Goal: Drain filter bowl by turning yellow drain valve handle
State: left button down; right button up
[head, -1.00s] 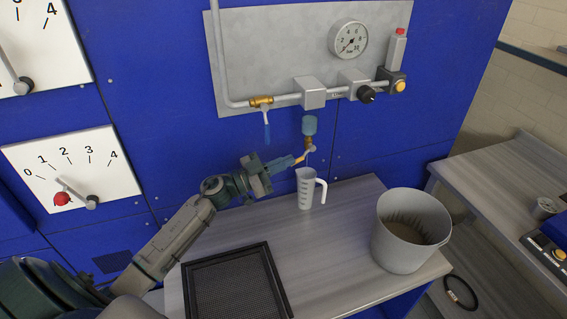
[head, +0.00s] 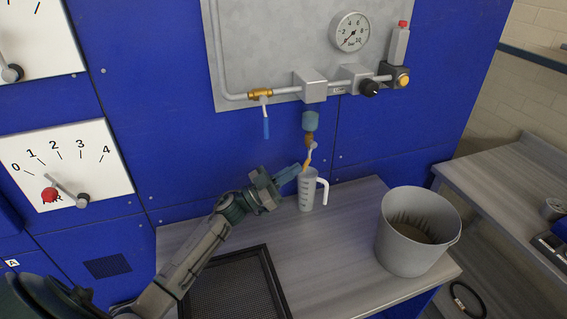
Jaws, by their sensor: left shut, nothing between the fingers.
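The blue filter bowl (head: 311,122) hangs under a grey block on the pipe, with a brass drain fitting (head: 310,139) below it. The yellow drain valve handle (head: 308,158) points steeply down from the fitting, leaning a little left. A clear measuring jug (head: 306,194) with a white handle stands on the bench below it. My left gripper (head: 297,169) is shut and empty, its tips just left of the handle's lower end and by the jug's rim. I cannot tell whether the tips touch the handle or whether liquid runs. My right gripper is not in view.
A blue-levered brass valve (head: 260,95) and a pressure gauge (head: 350,32) are on the grey panel (head: 262,45). A grey bucket (head: 408,246) stands right on the bench, and a black-framed mesh screen (head: 270,270) lies at the front. Bench between them is clear.

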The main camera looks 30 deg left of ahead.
pick_arm(q)
jog(key=shift+w+d+f+p, duration=0.5)
jog(key=shift+w+d+f, duration=0.55)
jog(key=shift+w+f, duration=0.15)
jog(key=shift+d, duration=0.1)
jog(key=b+v, duration=0.1)
jog(key=v, duration=0.6)
jog(key=shift+s+f, duration=0.1)
dwell(3.7)
